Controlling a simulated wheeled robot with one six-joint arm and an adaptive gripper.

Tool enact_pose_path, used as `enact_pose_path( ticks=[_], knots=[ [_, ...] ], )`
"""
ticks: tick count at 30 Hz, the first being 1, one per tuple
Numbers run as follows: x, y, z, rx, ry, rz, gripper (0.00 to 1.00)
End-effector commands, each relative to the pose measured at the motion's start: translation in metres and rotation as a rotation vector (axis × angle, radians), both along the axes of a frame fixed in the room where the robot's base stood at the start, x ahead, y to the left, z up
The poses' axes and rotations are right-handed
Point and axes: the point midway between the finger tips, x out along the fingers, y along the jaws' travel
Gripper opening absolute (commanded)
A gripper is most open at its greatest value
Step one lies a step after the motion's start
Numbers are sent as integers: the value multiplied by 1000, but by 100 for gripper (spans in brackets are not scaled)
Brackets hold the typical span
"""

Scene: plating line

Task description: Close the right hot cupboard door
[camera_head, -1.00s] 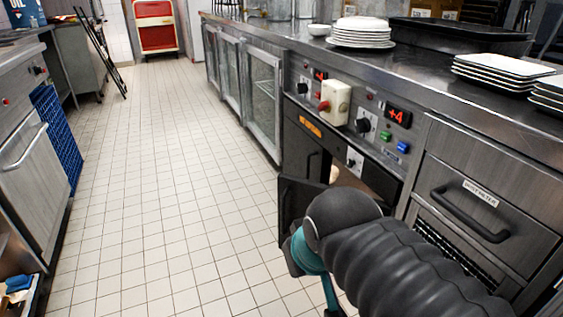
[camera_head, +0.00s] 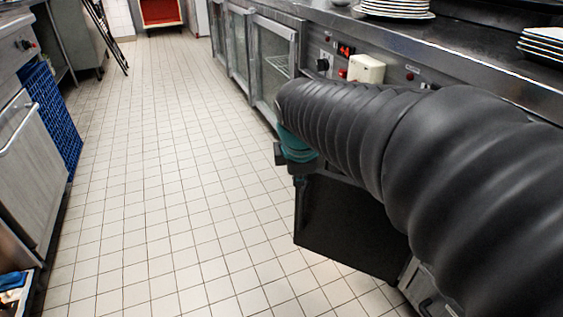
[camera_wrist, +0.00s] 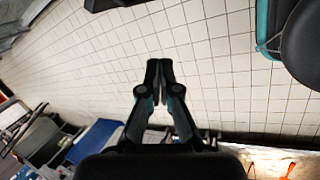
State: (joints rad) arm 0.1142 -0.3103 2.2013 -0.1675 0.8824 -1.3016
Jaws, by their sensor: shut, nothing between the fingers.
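The right hot cupboard door (camera_head: 345,228) is a flat dark panel in the head view. It stands open, out over the tiled floor, below my black ribbed arm. The arm covers its upper part and most of the cupboard front, so I cannot see its hinge or handle. My gripper (camera_wrist: 158,68) shows in the wrist view, its two black fingers together with nothing between them, over pale floor tiles.
Glass-fronted cabinets (camera_head: 272,62) line the right side under a steel counter (camera_head: 470,45) with stacked plates (camera_head: 397,8). A beige switch box (camera_head: 366,69) sits on the control panel. A steel unit (camera_head: 30,165) and blue crate (camera_head: 52,115) stand at left. The aisle floor (camera_head: 170,170) is clear.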

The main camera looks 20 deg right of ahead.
Motion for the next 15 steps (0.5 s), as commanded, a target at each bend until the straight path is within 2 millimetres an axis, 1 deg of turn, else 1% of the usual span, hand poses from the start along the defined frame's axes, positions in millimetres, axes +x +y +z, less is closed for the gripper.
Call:
enact_pose_path(
  ticks=[1, 3, 9, 12, 15],
  knots=[
    [14, -6, -11, -49, 37, 98, 0],
    [32, -15, -20, -123, 86, 248, 0],
    [75, -36, -45, -293, 219, 632, 0],
    [90, -44, -55, -347, 271, 771, 0],
    [99, -50, -61, -381, 303, 862, 0]
  ],
)
